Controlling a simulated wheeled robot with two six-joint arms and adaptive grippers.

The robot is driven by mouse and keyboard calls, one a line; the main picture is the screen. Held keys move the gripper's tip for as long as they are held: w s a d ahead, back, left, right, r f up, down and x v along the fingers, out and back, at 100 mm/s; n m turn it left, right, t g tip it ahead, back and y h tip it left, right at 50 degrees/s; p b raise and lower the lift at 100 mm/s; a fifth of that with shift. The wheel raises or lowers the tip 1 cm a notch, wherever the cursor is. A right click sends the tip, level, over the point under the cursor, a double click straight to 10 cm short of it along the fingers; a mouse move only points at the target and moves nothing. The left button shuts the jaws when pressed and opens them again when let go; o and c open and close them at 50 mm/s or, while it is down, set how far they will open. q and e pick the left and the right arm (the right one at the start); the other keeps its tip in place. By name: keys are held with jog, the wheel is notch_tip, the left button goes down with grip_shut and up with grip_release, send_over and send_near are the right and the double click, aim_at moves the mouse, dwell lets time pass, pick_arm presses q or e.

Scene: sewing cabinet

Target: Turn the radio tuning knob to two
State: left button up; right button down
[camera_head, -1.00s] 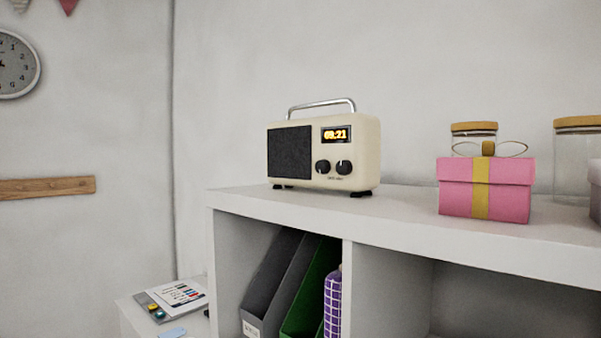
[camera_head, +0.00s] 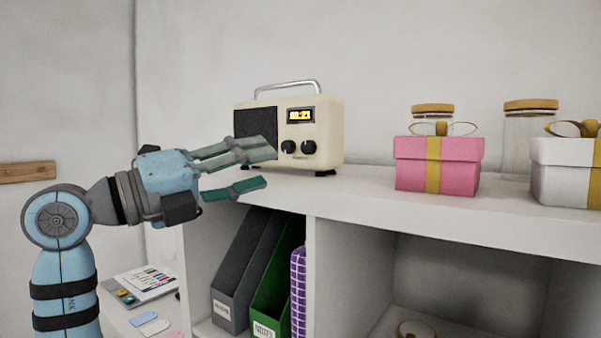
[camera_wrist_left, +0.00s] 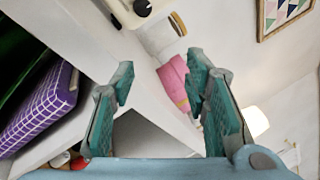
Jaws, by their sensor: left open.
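The cream radio (camera_head: 325,130) stands on top of the white cabinet, with a dark speaker grille, a lit display and two dark knobs on its front. The left knob (camera_head: 288,147) and the right knob (camera_head: 309,147) sit below the display. My left gripper (camera_head: 268,167) is open and empty, in front of the radio's lower left part and left of the knobs, hiding part of the grille. In the left wrist view a corner of the radio (camera_wrist_left: 118,8) shows at the top edge, beyond the open fingers (camera_wrist_left: 160,85). My right gripper is not in view.
The white cabinet top (camera_head: 365,185) also holds a pink gift box (camera_head: 410,178), a white gift box (camera_head: 565,185) and glass jars with wooden lids behind them. Below are grey and green file holders (camera_head: 240,275) and a purple checked item (camera_head: 298,290). The cabinet top between radio and pink box is clear.

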pick_arm(q)
notch_tip(320, 180, up, 3)
jog(key=a+n+t+y, duration=0.2)
jog(key=a+y, duration=0.1)
jog(key=y, duration=0.1)
jog(key=p, duration=0.5)
send_near(306, 148)
jog(key=x, duration=0.8)
jog(key=shift+r, duration=0.1)
jog(key=shift+a, duration=0.1)
grip_shut()
